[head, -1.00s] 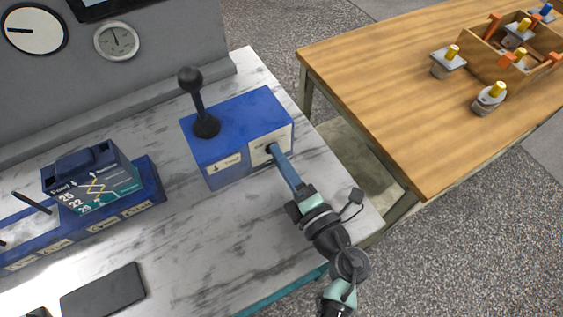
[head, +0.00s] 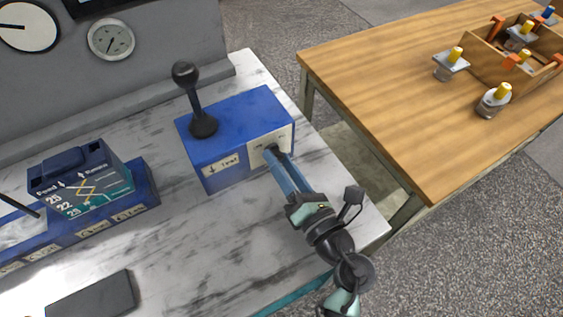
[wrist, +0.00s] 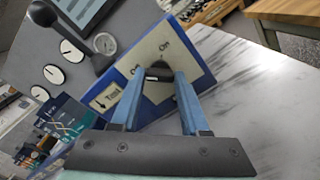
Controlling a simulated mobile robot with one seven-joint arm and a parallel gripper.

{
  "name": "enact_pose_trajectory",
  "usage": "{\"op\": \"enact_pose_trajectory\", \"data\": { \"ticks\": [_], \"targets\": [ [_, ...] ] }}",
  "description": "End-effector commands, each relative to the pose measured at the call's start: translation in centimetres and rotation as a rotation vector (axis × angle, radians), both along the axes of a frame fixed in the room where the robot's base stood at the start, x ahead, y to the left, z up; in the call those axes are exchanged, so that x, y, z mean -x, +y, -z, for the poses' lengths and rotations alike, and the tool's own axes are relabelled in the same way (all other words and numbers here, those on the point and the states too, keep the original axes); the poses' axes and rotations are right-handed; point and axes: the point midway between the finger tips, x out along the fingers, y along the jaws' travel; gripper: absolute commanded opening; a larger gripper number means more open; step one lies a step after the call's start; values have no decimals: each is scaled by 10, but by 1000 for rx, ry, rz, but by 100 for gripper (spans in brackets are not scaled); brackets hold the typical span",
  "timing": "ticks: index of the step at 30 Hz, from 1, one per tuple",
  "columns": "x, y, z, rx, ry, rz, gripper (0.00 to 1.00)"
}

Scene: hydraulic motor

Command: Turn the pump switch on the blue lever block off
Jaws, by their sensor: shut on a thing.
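The blue lever block (head: 222,145) stands on the marbled bench, with a black ball-topped lever upright on its top. It also shows in the wrist view (wrist: 147,107). On its front right is a pale plate (head: 284,137) with "On" markings, clearer in the wrist view (wrist: 178,46). The black pump switch knob (wrist: 158,70) sits on this plate. My gripper (head: 272,151) has its blue fingers at the plate, shut on the knob. In the wrist view the fingertips (wrist: 159,76) flank the knob. The fingers partly hide it, so its exact angle is hard to read.
A blue box with a "Feed" unit (head: 85,180) stands to the left. A dark flat slab (head: 95,297) lies in front. Gauges (head: 111,40) hang on the back panel. A wooden table (head: 400,90) with a crate and several yellow-topped parts stands across a gap at right.

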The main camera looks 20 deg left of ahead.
Motion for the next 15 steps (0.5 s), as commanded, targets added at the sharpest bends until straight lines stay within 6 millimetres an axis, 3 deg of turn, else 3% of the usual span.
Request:
{"op": "enact_pose_trajectory", "data": {
  "ticks": [14, 15],
  "targets": [
    [0, 0, 1, 11, -12, 0, 0],
    [0, 0, 1, 11, -12, 0, 48]
  ]
}}
